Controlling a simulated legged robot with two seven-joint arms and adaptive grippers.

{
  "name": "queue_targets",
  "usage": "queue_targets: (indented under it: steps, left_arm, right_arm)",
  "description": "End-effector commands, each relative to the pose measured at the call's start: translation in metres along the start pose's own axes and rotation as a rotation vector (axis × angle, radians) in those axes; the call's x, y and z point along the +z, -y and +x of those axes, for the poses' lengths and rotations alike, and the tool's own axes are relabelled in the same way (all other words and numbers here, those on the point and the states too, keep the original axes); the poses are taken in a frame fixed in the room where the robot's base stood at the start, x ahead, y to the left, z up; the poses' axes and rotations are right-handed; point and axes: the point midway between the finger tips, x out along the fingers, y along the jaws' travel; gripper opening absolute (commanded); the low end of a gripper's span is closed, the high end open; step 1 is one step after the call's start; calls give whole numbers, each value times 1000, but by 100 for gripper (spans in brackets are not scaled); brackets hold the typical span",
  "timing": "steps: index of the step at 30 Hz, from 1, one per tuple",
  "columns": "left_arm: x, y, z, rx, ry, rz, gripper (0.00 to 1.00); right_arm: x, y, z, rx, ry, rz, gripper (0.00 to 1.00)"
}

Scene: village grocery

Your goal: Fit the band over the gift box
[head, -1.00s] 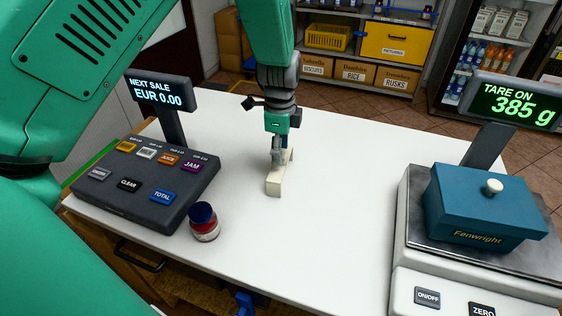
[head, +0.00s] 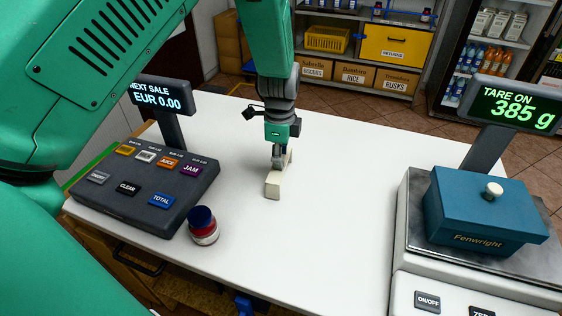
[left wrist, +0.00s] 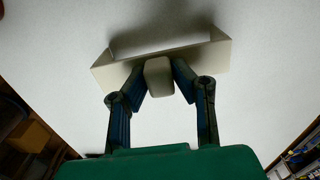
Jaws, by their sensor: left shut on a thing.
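The cream band (head: 273,190) is near the middle of the white counter. In the left wrist view the band (left wrist: 212,52) is an open rectangular loop with a pale block-like tab (left wrist: 158,76) on its near side. My left gripper (head: 278,162) points down and is shut on the tab; its blue fingers (left wrist: 159,84) sit on either side of it. The teal gift box (head: 480,212), marked Fenwright, sits on the scale at the right, with a lid and a cream knob. Whether the band touches the counter is unclear. My right gripper is not in view.
A dark till (head: 146,188) with a display and a red jar with a blue lid (head: 203,226) stand at the left. The scale (head: 403,262) reads 385 g; its display post rises behind the box. The counter (head: 335,200) is clear between band and scale.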

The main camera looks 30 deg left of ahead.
Motion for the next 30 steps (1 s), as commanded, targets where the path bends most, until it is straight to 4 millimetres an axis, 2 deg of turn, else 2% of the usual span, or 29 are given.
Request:
queue_targets:
  steps: [9, 14, 18, 30]
  left_arm:
    - [0, 1, -64, -6, -4, -1, 6]
    - [0, 1, -89, -4, -2, 0, 6]
    - [0, 0, -115, -2, -1, -1, 6]
    - [0, 0, -164, -2, -1, 0, 6]
  right_arm:
    - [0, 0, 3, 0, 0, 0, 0]
    - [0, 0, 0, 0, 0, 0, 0]
    - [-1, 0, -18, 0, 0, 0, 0]
    - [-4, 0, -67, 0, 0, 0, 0]
